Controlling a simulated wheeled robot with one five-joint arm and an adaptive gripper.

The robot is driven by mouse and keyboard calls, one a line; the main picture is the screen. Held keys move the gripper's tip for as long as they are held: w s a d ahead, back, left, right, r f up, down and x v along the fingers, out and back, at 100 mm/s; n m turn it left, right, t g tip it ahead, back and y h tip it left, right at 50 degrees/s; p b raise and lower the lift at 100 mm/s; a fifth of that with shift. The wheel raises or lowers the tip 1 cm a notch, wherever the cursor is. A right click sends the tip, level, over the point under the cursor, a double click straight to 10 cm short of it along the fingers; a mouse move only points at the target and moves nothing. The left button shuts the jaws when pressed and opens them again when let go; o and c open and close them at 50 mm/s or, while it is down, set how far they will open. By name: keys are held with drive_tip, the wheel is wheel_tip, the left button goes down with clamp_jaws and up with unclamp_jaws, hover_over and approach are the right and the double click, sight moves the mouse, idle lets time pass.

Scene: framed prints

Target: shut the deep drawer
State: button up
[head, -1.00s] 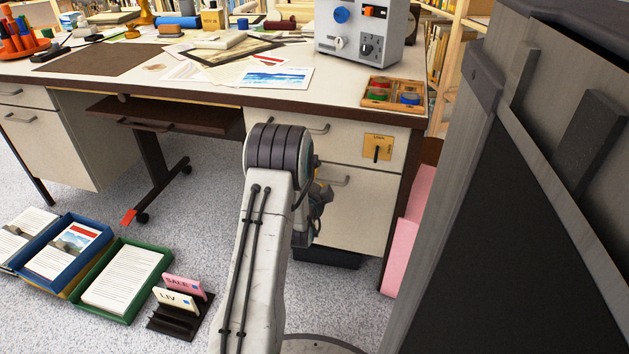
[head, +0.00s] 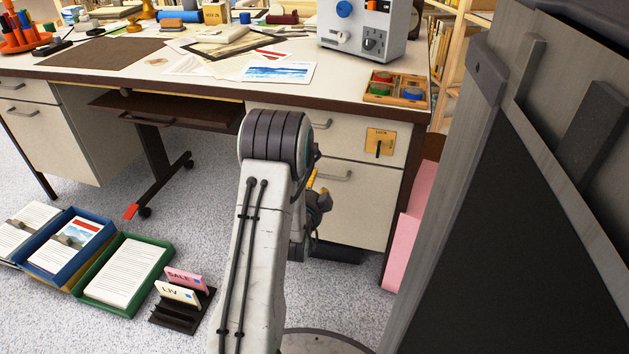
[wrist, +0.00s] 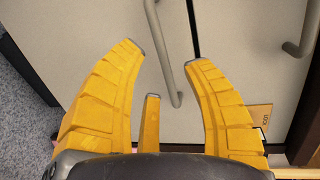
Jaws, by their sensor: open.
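The deep drawer (head: 365,205) is the tall cream lower front in the desk's right pedestal, with a grey bar handle (head: 335,177). It looks close to flush with the desk; I cannot tell whether a small gap remains. My gripper (head: 312,182) is in front of its left part, largely hidden behind my arm. In the wrist view my gripper (wrist: 165,56) is open and empty, its yellow fingers pointing at the drawer front (wrist: 95,35). The drawer's handle (wrist: 163,50) shows between the fingertips; contact is unclear.
The shallower upper drawer (head: 345,135) has a yellow lock plate (head: 380,142). A grey panelled piece (head: 500,200) stands close on the right, beside a pink box (head: 405,235). Trays (head: 125,275) and a card rack (head: 182,308) lie on the floor at left.

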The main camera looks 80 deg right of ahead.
drive_tip(key=shift+a+r, duration=0.15)
drive_tip(key=shift+a, duration=0.55)
